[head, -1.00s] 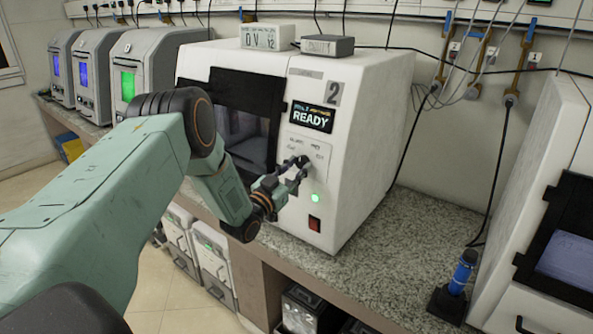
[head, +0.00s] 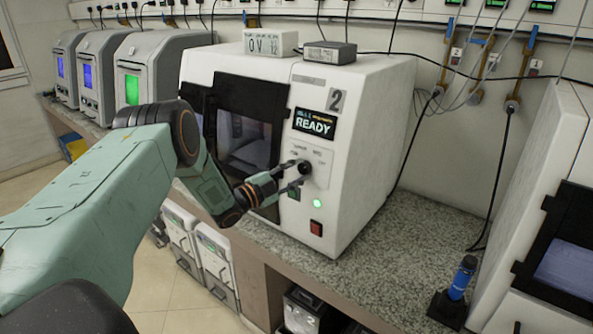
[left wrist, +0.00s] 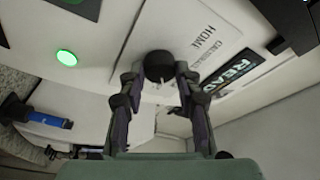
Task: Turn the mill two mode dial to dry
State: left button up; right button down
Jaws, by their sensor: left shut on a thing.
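Mill two (head: 352,130) is the white machine with a "2" plate and a display (head: 315,123) reading READY. Its mode dial (head: 304,167) is a dark round knob on the front panel below the display. My left gripper (head: 297,174) reaches it from the left, with its fingers closed around it. In the left wrist view the dial (left wrist: 158,65) sits between the two fingertips (left wrist: 157,82), with a small light mark on it. Printed words, one of them HOME, show beside it. The setting it points to cannot be read. My right gripper is not in view.
A green light (head: 318,203) and a red switch (head: 316,228) lie below the dial. The dark mill door (head: 247,140) is left of it. A blue-handled tool (head: 463,278) stands on the speckled counter (head: 400,250), by another machine at right. Bare counter lies between.

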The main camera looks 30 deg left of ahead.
pick_arm(q)
jog(key=shift+f+m+g+p, duration=0.1)
jog(key=shift+m+g+p, duration=0.3)
jog(key=shift+m, duration=0.8)
jog(key=shift+h, duration=0.4)
jog(key=o, duration=1.1)
jog(key=shift+a, duration=0.1)
jog(key=shift+o, duration=0.2)
jog(key=v, duration=1.2)
